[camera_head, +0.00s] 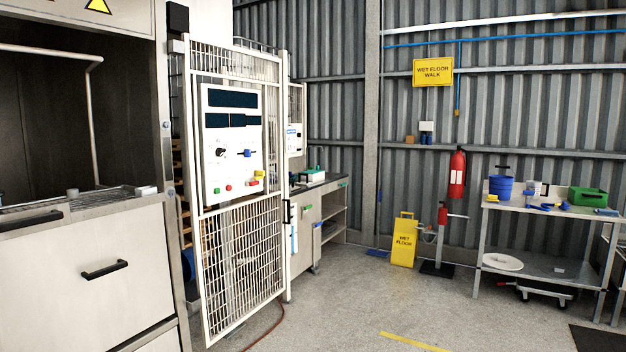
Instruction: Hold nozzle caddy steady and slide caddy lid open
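I cannot tell for sure which thing is the nozzle caddy. A green open-topped box or bin (587,197) stands on the right end of the steel workbench. A small white and green box (313,175) sits on the counter behind the mesh gate. Both are far off and small, and no lid can be made out on either. Neither of my grippers is in view.
The steel workbench (540,270) also bears a blue tub (501,188). A mesh gate with a control panel (233,140) stands beside the washer (85,270). A yellow floor sign (403,241) stands near the wall. The middle floor is clear.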

